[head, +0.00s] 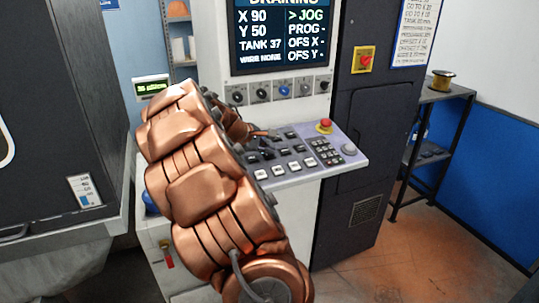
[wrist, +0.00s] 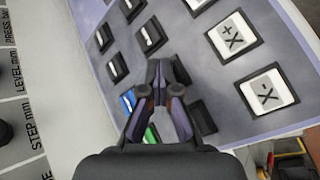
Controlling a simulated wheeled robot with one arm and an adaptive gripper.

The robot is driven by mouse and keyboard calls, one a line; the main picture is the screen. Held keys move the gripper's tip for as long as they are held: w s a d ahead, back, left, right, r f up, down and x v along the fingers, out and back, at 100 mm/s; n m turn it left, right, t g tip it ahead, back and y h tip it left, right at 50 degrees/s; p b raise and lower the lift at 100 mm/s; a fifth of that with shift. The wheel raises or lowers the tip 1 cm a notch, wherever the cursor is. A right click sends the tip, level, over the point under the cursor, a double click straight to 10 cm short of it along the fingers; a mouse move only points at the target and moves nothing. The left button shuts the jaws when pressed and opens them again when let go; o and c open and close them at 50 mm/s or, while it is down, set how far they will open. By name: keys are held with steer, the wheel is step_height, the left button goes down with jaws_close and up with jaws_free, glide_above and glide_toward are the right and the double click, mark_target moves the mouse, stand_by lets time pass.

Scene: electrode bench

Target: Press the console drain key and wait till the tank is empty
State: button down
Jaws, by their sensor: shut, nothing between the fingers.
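The console (head: 345,160) has a sloping panel of labelled keys. Its screen (head: 281,35) reads DRAINING, X 90, Y 50, TANK 37 and WIRE NONE, with a mark at JOG. My gripper (head: 262,135) is over the left part of the key panel, partly hidden by my arm. In the wrist view its fingers (wrist: 163,75) are shut and empty, low over keys. A blue key (wrist: 127,102) and a green key (wrist: 151,134) show beside them. Which key is the drain key, and whether the fingers touch one, I cannot tell. The dark tank cabinet (head: 60,110) stands at left.
A red emergency button (head: 325,125) stands on the panel. White X+ (wrist: 233,36) and X- (wrist: 262,93) keys lie right of the fingers. Knobs (head: 285,90) sit below the screen. A rack (head: 440,130) with a spool stands right. Floor at right is clear.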

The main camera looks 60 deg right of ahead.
mark_target(270, 161)
steer(key=shift+r, duration=0.1)
steer(key=shift+s+a+r+p, duration=0.15)
steer(key=shift+r+p, duration=0.25)
steer(key=shift+r, duration=0.3)
steer(key=r+p, duration=0.1)
steer(key=r, duration=0.2)
steer(key=r+p, duration=0.1)
steer(key=r, duration=0.1)
steer(key=shift+s+a+p, duration=0.2)
steer(key=shift+s+p, duration=0.1)
steer(key=shift+s, duration=0.1)
stand_by(0.9)
